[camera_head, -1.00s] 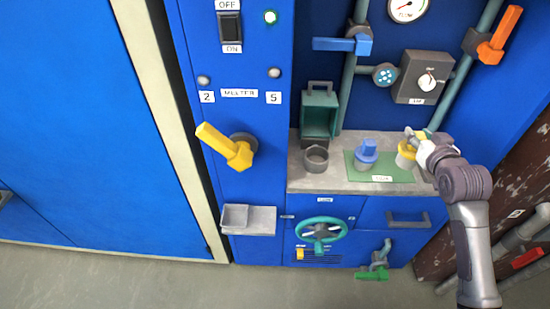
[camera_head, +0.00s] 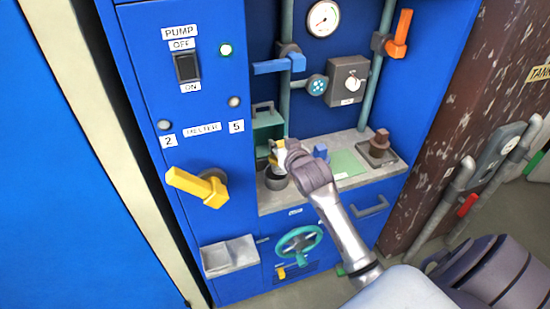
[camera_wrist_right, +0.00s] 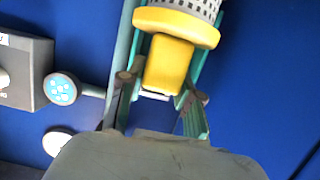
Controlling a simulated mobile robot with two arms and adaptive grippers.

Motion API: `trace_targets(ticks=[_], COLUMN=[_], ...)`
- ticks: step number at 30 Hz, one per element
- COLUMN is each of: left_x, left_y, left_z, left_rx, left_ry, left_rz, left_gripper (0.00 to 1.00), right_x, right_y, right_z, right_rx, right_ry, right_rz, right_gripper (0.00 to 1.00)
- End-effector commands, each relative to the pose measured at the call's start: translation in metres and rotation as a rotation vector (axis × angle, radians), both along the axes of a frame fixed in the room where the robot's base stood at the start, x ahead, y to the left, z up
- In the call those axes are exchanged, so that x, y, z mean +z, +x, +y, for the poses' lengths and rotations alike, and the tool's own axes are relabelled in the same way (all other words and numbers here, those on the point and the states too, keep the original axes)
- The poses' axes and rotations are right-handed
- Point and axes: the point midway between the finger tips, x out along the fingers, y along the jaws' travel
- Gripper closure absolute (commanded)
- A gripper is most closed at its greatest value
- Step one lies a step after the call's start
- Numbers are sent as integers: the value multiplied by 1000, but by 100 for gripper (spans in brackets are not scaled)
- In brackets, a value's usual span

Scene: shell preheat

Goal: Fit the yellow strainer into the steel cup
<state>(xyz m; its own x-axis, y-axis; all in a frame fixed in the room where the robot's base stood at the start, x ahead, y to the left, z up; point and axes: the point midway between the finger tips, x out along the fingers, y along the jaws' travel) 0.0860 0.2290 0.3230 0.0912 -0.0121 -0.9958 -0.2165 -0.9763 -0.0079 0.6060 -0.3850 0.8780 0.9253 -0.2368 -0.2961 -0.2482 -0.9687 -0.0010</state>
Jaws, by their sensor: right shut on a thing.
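My right gripper (camera_head: 280,152) is shut on the yellow strainer (camera_wrist_right: 168,60) by its block-shaped yellow handle. In the right wrist view, the strainer's wide yellow rim and pale perforated basket lie beyond the fingers, and the basket runs off the top edge. In the head view, little of the strainer (camera_head: 279,158) shows beside the gripper. The steel cup (camera_head: 276,182), dark grey and round, stands on the counter just below the gripper in the picture. The gap between strainer and cup cannot be judged. My left gripper is not in view.
An open green box (camera_head: 267,122) stands behind the cup. A blue-handled piece (camera_head: 321,152) is partly hidden behind my right arm, by the green mat (camera_head: 347,163). A brown piece (camera_head: 380,142) stands at the counter's right end. Pipes and a blue valve lever (camera_head: 278,65) are above.

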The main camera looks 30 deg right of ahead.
Motion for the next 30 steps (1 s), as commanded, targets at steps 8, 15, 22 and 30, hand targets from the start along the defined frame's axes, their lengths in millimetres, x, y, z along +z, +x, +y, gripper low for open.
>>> trace_targets(ticks=[8, 15, 22, 30], left_x=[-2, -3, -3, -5], left_y=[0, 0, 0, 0], left_z=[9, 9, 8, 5], left_rx=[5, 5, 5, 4], left_ry=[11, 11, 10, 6], left_rz=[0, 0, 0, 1], left_gripper=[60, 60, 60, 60], right_x=[-23, -48, -48, -54], right_y=[9, 8, 8, 8], right_z=[10, 10, 10, 10], right_rx=[0, 0, 1, 0], right_ry=[0, -1, -1, -1], right_rz=[3, -1, -2, 0], right_gripper=[100, 100, 100, 61])
